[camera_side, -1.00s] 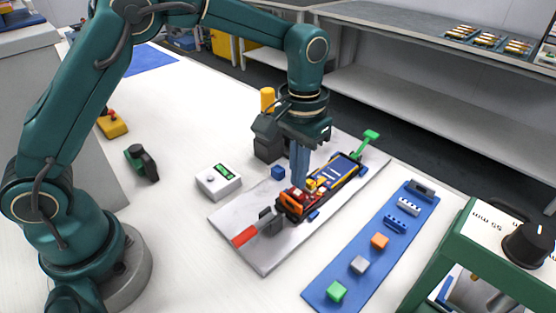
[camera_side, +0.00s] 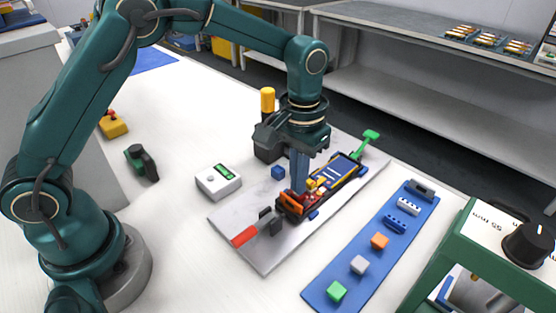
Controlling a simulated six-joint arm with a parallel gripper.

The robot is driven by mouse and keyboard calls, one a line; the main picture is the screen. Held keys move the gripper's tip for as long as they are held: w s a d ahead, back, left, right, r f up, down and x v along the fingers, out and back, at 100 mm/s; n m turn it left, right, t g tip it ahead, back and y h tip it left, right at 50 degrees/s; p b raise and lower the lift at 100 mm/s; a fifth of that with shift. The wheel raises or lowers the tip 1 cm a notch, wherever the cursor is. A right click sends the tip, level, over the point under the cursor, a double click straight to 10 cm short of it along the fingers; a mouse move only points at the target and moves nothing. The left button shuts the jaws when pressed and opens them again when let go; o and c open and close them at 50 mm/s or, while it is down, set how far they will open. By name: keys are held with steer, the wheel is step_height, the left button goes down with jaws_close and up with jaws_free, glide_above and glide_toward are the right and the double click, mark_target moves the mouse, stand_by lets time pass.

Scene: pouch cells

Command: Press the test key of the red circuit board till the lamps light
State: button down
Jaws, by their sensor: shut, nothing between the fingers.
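The red circuit board (camera_side: 293,208) sits at the near-left end of a dark holder that also carries a blue panel (camera_side: 338,171) with a yellow edge. The holder lies on a pale grey plate (camera_side: 250,246). My gripper (camera_side: 299,190) points straight down with its blue-grey fingers shut and empty. The fingertips are at the board's back edge, beside small yellow and orange parts. I cannot tell whether they touch the test key. The key is too small or hidden behind the fingers. I see no lamp clearly lit.
A red-handled clamp (camera_side: 245,236) and a green-handled clamp (camera_side: 370,136) stand at the plate's ends. A white meter with a green display (camera_side: 218,181) and a small blue block (camera_side: 278,172) are to the left. A blue strip (camera_side: 320,294) with several small parts lies right.

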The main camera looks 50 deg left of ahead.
steer(key=shift+f, duration=0.15)
steer(key=shift+r, duration=3.05)
steer(key=s+a+r+n+t, duration=0.1)
steer(key=s+a+r+t, duration=0.15)
steer(key=r, duration=0.25)
steer(key=s+a+r+t, duration=0.1)
steer(key=s+a+r, duration=0.2)
steer(key=s+r, duration=0.15)
steer(key=s+a+f+m+t, duration=0.1)
steer(key=s+a+f+t, duration=0.1)
steer(key=s+f, duration=0.3)
steer(key=s, duration=0.4)
steer(key=shift+s+a, duration=0.2)
steer(key=shift+s, duration=0.1)
